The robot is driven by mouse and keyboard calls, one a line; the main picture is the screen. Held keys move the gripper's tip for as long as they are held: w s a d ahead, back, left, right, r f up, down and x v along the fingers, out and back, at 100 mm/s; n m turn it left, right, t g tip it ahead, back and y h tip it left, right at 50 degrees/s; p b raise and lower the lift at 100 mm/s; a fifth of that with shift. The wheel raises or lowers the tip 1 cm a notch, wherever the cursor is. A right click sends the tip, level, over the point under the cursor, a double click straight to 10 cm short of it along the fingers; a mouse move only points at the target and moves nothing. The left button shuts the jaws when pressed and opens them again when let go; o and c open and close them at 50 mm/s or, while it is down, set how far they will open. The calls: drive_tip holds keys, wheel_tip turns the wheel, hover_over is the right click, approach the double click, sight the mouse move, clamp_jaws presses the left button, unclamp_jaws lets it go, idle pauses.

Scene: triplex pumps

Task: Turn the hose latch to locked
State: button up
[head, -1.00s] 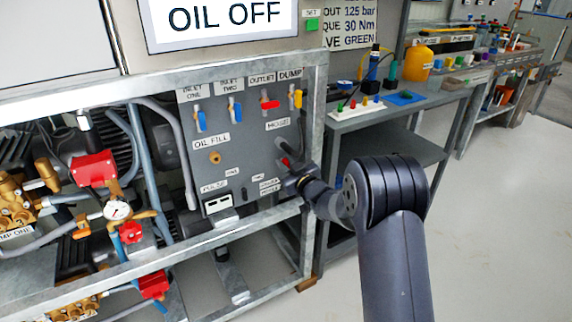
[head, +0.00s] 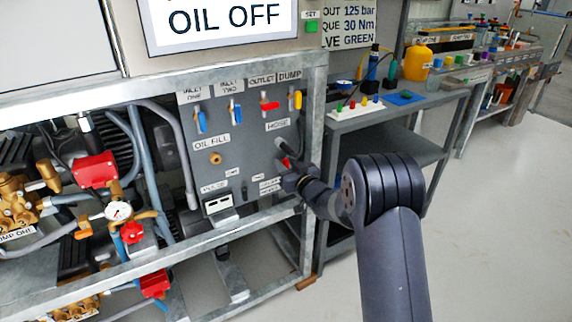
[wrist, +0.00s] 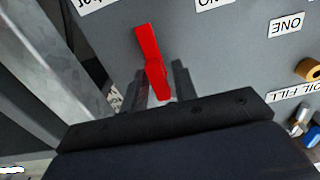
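The hose latch is a small red lever (head: 286,163) low on the right of the grey panel, under the HOSE label (head: 277,125). In the wrist view the red latch (wrist: 152,62) is a long bar, slightly tilted. Its lower end lies between the two dark fingers of my gripper (wrist: 161,78). The fingers are apart, with a visible gap beside the latch; I cannot tell whether either touches it.
Blue, red and yellow valve levers sit above on the panel (head: 245,150). A metal frame post (head: 313,120) stands close to the right of my gripper; it also shows at left in the wrist view (wrist: 60,75). The floor (head: 490,220) at right is clear.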

drive_tip(key=shift+o, duration=0.6)
drive_tip(key=p+v, duration=0.1)
drive_tip(key=v, duration=0.9)
drive_tip(key=shift+s+d, duration=0.25)
drive_tip(key=shift+s, duration=0.1)
drive_tip(key=b+x, duration=0.1)
drive_tip(key=x, duration=0.9)
drive_tip(key=shift+w+a, duration=0.25)
drive_tip(key=shift+w, duration=0.05)
drive_tip(key=shift+n, duration=0.3)
